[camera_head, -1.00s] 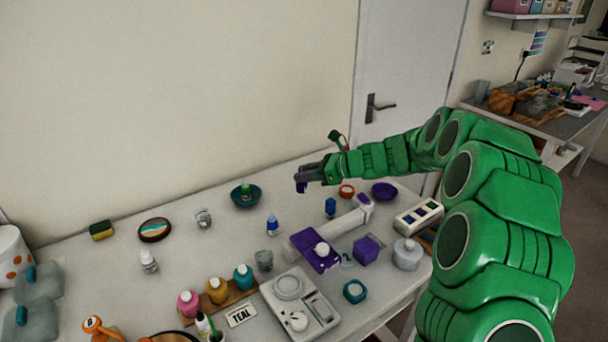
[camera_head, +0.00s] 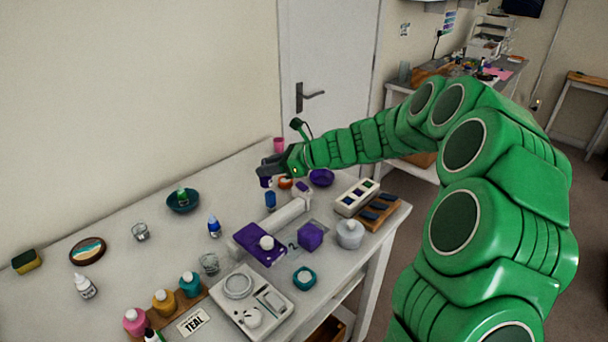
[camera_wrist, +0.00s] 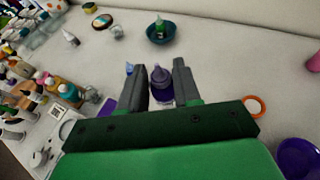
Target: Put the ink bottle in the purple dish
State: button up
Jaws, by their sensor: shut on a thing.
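My gripper (camera_head: 272,170) is shut on a small purple ink bottle (camera_wrist: 161,84), whose tapered top shows between the two fingers in the wrist view. In the head view a bit of the purple bottle (camera_head: 265,182) shows below the fingertips, apparently held above the table. The purple dish (camera_head: 321,177) is a shallow round bowl on the table, just right of my gripper, partly close under my arm. It also shows at the lower right corner of the wrist view (camera_wrist: 298,158), cut by the edge. No contents show in it.
An orange ring (camera_head: 285,184) lies between my gripper and the dish. A pink cup (camera_head: 279,145) stands behind. A teal bowl (camera_head: 183,201) holds a green bottle.

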jog(key=w+d+m+t+h, duration=0.1)
jog(key=w+d+m+t, duration=0.15)
jog(key=d, duration=0.65)
jog(key=w+d+m+t+h, duration=0.1)
jog(key=w+d+m+t, duration=0.15)
jog(key=d, duration=0.55)
send_over(322, 179)
jog(key=s, duration=0.2)
jog(key=shift+h, duration=0.3)
jog(key=shift+w+d+f, duration=0.1)
jog(key=shift+d+f, duration=0.05)
jog(key=shift+f, duration=1.5)
jog(key=shift+w+d+f, duration=0.1)
jog(key=shift+f, duration=1.5)
jog(key=shift+d+f, duration=0.15)
jog(key=shift+f, duration=2.8)
jog(key=shift+f, duration=0.15)
jog(key=o, duration=1)
jog(key=shift+o, duration=0.2)
